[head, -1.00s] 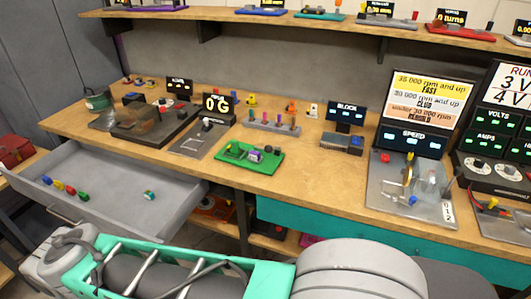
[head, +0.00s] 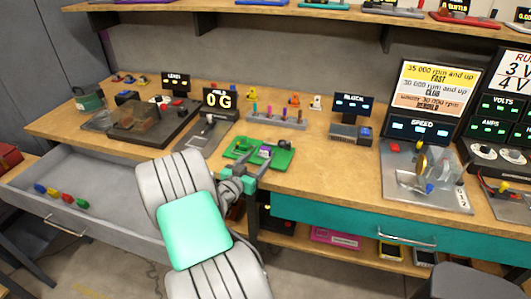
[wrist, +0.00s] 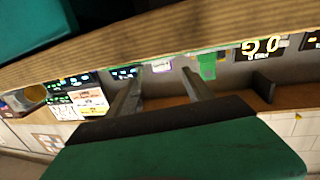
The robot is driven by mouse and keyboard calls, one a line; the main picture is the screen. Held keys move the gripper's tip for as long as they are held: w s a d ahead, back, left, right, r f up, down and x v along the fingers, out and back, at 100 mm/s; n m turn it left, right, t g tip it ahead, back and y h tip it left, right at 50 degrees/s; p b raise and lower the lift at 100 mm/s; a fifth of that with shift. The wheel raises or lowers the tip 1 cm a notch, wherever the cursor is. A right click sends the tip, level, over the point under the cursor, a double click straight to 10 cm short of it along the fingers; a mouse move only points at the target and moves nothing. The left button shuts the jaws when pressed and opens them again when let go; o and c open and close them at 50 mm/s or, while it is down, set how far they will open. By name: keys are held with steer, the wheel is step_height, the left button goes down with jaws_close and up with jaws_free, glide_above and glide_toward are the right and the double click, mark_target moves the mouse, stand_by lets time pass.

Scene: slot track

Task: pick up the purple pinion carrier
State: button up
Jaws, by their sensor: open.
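A green tray (head: 284,159) lies near the front edge of the workbench in the head view. A small purple part (head: 264,153), which looks like the purple pinion carrier, sits on it, with dark and green parts beside it. My gripper (head: 251,170) is at the tray's near side, just in front of the purple part. The arm hides part of the tray's front edge. In the wrist view my gripper (wrist: 160,88) has its two fingers apart with nothing held between them.
A peg rack (head: 276,120) stands behind the tray. A scale showing 0 G (head: 219,101) is to the left, and a block station (head: 350,131) to the right. An open grey drawer (head: 100,199) juts out at left, holding several coloured pieces. Bare bench lies right of the tray.

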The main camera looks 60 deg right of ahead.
mark_target(264, 149)
steer(key=d+p, duration=0.1)
steer(key=d, duration=0.7)
steer(key=shift+p, duration=0.4)
steer(key=shift+w+a, duration=0.1)
jaws_close()
